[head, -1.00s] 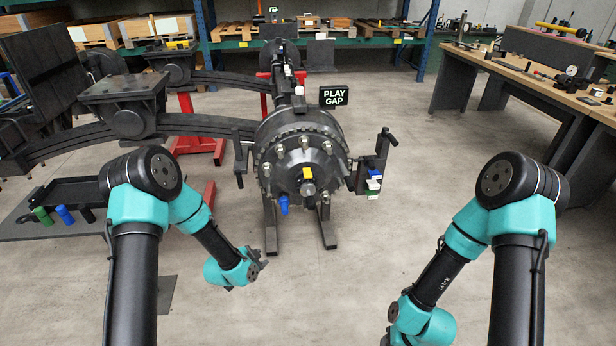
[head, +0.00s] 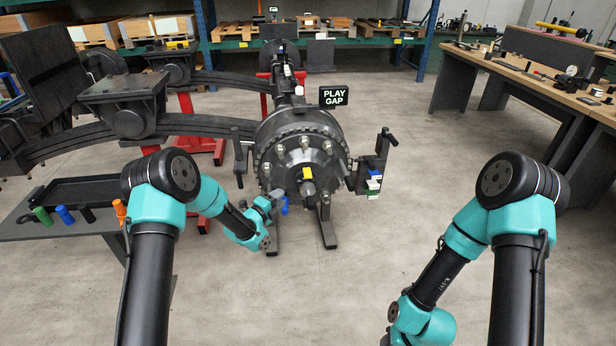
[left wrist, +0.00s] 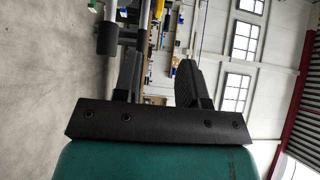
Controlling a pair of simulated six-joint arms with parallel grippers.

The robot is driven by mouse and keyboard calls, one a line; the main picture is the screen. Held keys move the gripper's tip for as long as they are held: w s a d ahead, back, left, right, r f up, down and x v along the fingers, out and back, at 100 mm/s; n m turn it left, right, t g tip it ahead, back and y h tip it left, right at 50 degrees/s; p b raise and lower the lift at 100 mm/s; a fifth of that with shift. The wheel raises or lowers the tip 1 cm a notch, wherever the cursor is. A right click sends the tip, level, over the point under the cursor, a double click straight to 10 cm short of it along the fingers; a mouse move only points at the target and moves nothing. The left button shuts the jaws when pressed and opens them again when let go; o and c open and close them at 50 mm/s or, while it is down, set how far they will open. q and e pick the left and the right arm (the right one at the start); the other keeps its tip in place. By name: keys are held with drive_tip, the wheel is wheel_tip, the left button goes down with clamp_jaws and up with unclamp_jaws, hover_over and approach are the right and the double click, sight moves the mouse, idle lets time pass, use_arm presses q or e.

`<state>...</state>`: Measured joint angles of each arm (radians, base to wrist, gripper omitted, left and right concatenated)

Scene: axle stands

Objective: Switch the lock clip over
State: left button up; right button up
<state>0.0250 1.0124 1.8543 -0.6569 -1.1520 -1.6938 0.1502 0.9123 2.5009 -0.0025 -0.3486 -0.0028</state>
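The axle hub (head: 303,155) faces me in the middle of the head view, with a ring of studs and nuts. A small yellow piece (head: 307,173) sits at its centre. A small blue piece (head: 284,205) shows at the hub's lower left. I cannot tell which small piece is the lock clip. My left gripper (head: 277,196) is beside the blue piece, low in front of the hub. In the left wrist view its two fingers (left wrist: 157,78) stand apart, with no part seen held between them. My right gripper is out of view below the picture.
A bracket with blue, green and white pieces (head: 374,181) stands right of the hub. A "PLAY GAP" sign (head: 335,96) is above. Coloured handles lie by a dark tray (head: 85,190) at left. A workbench (head: 540,85) is at right. The floor between is free.

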sight(308, 174)
use_arm(q)
drive_tip(key=x, duration=1.7)
drive_tip(key=shift+w, duration=0.15)
drive_tip(key=shift+c, duration=0.4)
clamp_jaws()
